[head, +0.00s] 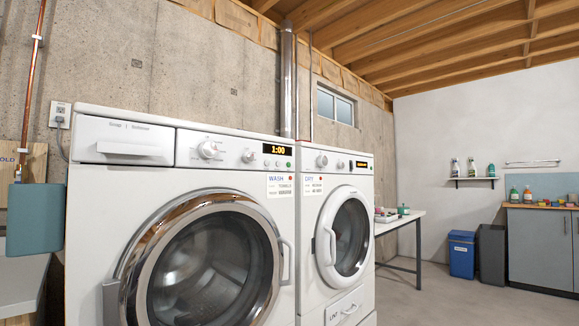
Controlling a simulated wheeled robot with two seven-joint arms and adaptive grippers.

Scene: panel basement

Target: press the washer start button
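The washer (120,180) is the white front-loading machine at the left, with a "WASH" label and a shut round door (205,265) with a chrome ring. Its top panel holds a drawer (122,139), a large knob (208,149), a smaller knob (248,156) and a lit display (277,149) reading 1:00. A row of small round buttons (278,164) sits under the display. A small green one (288,164) is at its right end; any print on the buttons is too small to read. Neither of my grippers shows in the head view.
A white dryer (310,208) stands just right of the washer, labelled "DRY". Beyond it are a table (405,219), a blue bin (462,255), a dark bin (492,256) and a grey cabinet (540,248). A teal container (35,220) hangs left of the washer. Floor at the right is clear.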

